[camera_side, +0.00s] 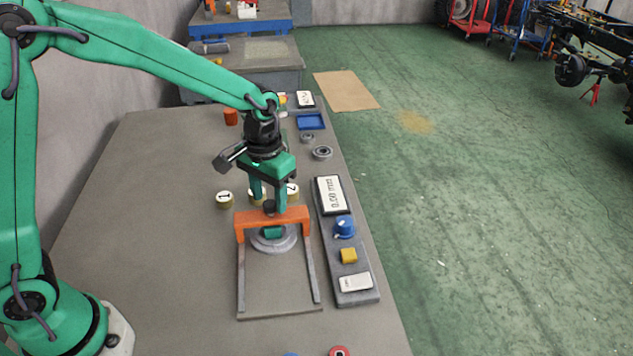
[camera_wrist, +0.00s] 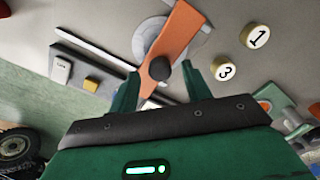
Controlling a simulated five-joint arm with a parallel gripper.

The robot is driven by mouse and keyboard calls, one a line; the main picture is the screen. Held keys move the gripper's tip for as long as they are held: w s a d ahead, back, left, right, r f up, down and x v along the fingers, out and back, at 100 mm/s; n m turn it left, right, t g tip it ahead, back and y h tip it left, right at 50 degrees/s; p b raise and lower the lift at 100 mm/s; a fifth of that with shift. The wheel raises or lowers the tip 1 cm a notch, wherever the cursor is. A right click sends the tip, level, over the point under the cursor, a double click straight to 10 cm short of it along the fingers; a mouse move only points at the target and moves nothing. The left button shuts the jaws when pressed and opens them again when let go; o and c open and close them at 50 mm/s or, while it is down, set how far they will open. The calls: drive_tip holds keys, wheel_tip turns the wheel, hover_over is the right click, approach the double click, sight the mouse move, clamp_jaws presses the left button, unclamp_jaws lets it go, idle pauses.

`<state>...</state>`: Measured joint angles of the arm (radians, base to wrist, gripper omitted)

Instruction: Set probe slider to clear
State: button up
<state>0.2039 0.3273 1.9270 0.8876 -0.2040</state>
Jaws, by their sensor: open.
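The probe slider is an orange bridge (camera_side: 290,216) across two grey rails (camera_side: 312,272), at their far end. It also shows in the wrist view (camera_wrist: 176,38). A dark round knob (camera_wrist: 160,68) stands on top of the bridge. The bridge stands over a grey round part (camera_side: 262,243) with a green piece showing below the orange bar. My gripper (camera_side: 268,203) points down at the knob, open, with one green finger on each side. In the wrist view the knob appears between the fingertips, with gaps to both. I see no "clear" label.
To the right is a grey panel with a 0.00 mm display (camera_side: 330,194), blue knob (camera_side: 344,228), yellow button (camera_side: 349,256) and white switch (camera_side: 355,283). Numbered discs (camera_side: 224,198) stand behind the bridge. A blue tray (camera_side: 311,122) and bearing (camera_side: 322,153) lie farther back.

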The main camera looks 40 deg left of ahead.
drive_tip(key=shift+f, duration=0.35)
drive_tip(key=shift+c, duration=0.2)
clamp_jaws()
drive_tip(key=s+d, duration=0.9)
drive_tip(key=shift+s+d, duration=0.25)
drive_tip(key=shift+d, duration=0.1)
drive_tip(key=shift+r, duration=0.1)
drive_tip(key=shift+o, duration=0.2)
unclamp_jaws()
drive_tip(key=shift+a, duration=0.1)
wheel_tip(320, 180, up, 8)
drive_tip(key=shift+a, duration=0.1)
idle(0.4)
